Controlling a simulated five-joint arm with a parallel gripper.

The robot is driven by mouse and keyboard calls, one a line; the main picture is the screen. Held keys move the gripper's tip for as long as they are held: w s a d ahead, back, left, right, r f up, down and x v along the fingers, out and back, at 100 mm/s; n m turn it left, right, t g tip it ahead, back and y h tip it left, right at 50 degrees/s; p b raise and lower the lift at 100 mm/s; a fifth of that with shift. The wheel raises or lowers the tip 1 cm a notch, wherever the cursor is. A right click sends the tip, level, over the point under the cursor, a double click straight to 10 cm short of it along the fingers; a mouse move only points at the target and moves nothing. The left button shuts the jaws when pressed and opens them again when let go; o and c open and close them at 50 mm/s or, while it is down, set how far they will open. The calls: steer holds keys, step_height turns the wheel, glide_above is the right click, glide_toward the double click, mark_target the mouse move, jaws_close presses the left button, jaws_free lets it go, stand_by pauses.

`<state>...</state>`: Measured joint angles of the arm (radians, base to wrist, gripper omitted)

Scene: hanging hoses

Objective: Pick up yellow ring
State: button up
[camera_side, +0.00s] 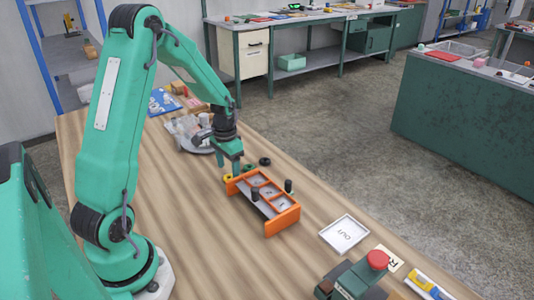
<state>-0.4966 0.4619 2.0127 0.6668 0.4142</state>
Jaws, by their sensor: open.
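A small yellow ring (227,178) lies on the wooden table beside the left end of an orange-framed rack. My gripper (230,167) is open and points down just above the yellow ring. Its fingers partly overlap the ring in this view, and I cannot tell how far above it they are. I see nothing between the fingers. A green ring (249,167) lies just right of the gripper. A black ring (265,161) lies beyond the green one.
The orange rack (282,221) has grey compartments and dark upright pegs close to the gripper. A white tray (344,234) marked "OUT" and a red button (378,259) are at the lower right. A grey plate with clear wrapping (187,132) lies behind the gripper. The table's left front is clear.

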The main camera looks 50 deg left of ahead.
mark_target(229, 179)
steer(key=shift+f, duration=1.35)
steer(key=shift+c, duration=0.4)
steer(key=c, duration=1)
